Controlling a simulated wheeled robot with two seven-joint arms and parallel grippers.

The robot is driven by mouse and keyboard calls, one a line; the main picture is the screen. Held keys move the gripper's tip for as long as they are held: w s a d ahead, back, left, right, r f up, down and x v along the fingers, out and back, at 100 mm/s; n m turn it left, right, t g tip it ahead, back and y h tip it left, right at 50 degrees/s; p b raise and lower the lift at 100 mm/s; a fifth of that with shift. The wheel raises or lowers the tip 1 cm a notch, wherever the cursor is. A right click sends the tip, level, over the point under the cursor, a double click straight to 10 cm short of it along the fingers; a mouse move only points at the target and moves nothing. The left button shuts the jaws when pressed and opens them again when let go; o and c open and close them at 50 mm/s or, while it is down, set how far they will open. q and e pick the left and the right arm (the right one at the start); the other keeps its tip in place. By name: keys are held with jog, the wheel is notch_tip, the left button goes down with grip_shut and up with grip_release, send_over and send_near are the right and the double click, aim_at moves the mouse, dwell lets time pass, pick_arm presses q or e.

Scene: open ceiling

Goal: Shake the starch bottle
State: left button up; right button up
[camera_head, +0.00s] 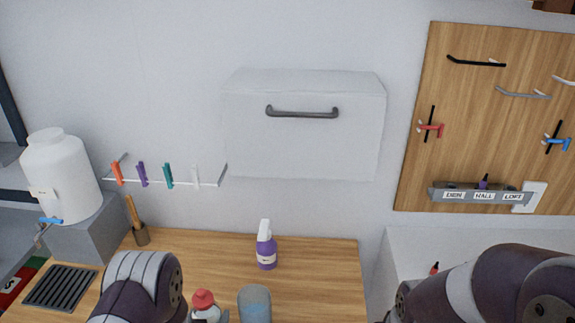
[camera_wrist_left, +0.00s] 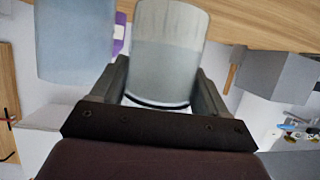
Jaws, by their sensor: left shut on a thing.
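A pale bottle with a red cap (camera_head: 204,299) shows at the bottom edge of the head view, beside my left wrist. It is likely the starch bottle, but I can read no label. In the left wrist view, my left gripper (camera_wrist_left: 164,82) is shut on a pale grey bottle body (camera_wrist_left: 168,45), with a finger on each side and a dark band near the palm. This looks like the same bottle; its cap is hidden there. In the head view, the left gripper's fingers are mostly hidden by my arm. My right gripper is out of view; only my right arm shows.
A blue-grey cylinder (camera_head: 255,304) stands just right of the red-capped bottle. A purple spray bottle (camera_head: 266,247) stands farther back on the wooden counter (camera_head: 325,275). A wooden-handled brush in a holder (camera_head: 140,234) and a dark grate (camera_head: 61,287) are at left. Right of the spray bottle is clear.

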aim_at(202, 314)
pick_arm(q)
jog(key=shift+w+r, duration=0.15)
jog(key=shift+r, duration=0.95)
jog(key=shift+w+r, duration=0.15)
jog(key=shift+r, duration=0.95)
jog(key=f, duration=0.6)
jog(key=shift+s+f, duration=0.15)
jog(key=shift+s, duration=0.25)
jog(key=shift+w, duration=0.25)
jog(key=shift+s, duration=0.1)
